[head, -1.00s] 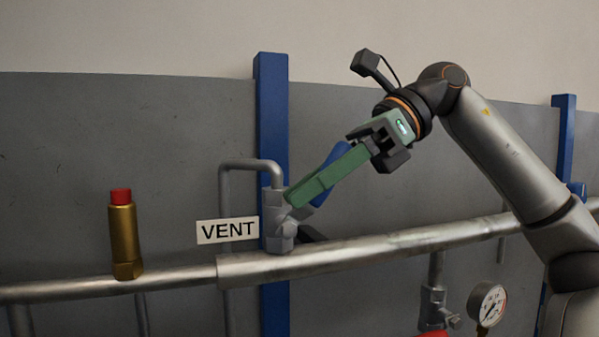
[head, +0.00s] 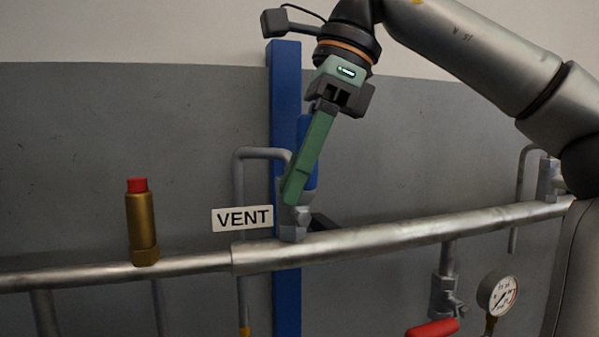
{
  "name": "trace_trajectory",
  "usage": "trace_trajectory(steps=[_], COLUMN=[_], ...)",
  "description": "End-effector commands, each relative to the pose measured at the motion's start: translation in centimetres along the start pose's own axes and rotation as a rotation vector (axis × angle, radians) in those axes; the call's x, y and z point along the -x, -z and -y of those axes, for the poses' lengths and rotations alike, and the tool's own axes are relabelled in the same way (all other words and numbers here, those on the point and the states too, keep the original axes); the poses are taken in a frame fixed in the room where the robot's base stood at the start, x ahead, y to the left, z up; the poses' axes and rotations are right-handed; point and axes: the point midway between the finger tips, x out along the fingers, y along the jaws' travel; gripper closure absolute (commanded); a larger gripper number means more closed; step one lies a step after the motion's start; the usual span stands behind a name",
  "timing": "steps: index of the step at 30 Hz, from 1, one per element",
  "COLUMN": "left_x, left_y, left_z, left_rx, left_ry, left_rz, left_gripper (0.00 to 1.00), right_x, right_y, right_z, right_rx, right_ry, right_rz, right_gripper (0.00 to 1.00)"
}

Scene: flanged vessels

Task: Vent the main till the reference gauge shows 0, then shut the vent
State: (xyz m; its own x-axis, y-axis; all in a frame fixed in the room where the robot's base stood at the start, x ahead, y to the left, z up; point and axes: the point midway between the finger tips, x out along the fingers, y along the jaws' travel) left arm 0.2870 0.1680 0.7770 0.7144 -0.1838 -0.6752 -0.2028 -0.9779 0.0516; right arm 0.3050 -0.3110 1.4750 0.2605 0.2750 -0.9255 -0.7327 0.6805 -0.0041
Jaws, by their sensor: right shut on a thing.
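The vent valve (head: 294,222) stands on the main pipe beside the white VENT label (head: 242,218). Its blue handle (head: 312,172) points up, leaning slightly right, nearly in line with the valve body. The green fingers of my right gripper (head: 296,188) are shut on this handle and partly hide it and the valve. A round white gauge (head: 498,293) is at the lower right; its dark needle is too small to read surely, and I cannot tell if it is the reference gauge. My left gripper is not in view.
The silver main pipe (head: 400,233) runs across the view. A brass fitting with a red cap (head: 141,222) stands on it at left. A red handle (head: 432,329) is below, left of the gauge. A blue post (head: 286,90) is behind the vent valve.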

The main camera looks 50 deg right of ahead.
Motion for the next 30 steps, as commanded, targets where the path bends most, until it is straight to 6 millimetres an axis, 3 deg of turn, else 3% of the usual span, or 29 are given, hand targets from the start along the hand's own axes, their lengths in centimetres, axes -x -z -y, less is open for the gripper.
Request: trace_trajectory(steps=[12, 13, 18, 30], left_x=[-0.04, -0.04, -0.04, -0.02], left_y=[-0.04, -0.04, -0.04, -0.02], left_z=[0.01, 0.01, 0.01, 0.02], left_rx=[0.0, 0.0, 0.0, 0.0], left_ry=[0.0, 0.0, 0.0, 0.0], left_rz=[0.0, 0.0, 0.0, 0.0], left_gripper=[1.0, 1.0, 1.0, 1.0], right_x=[-0.33, -0.34, -0.26, 0.35], right_y=[0.11, 0.11, 0.09, 0.06], right_z=[-0.33, -0.33, -0.27, -0.5], right_rx=[0.002, 0.002, 0.002, 0.0], right_ry=[-0.014, -0.014, -0.011, -0.004], right_rz=[-0.021, -0.021, -0.018, -0.012], right_gripper=[1.0, 0.63, 0.44, 0.41])
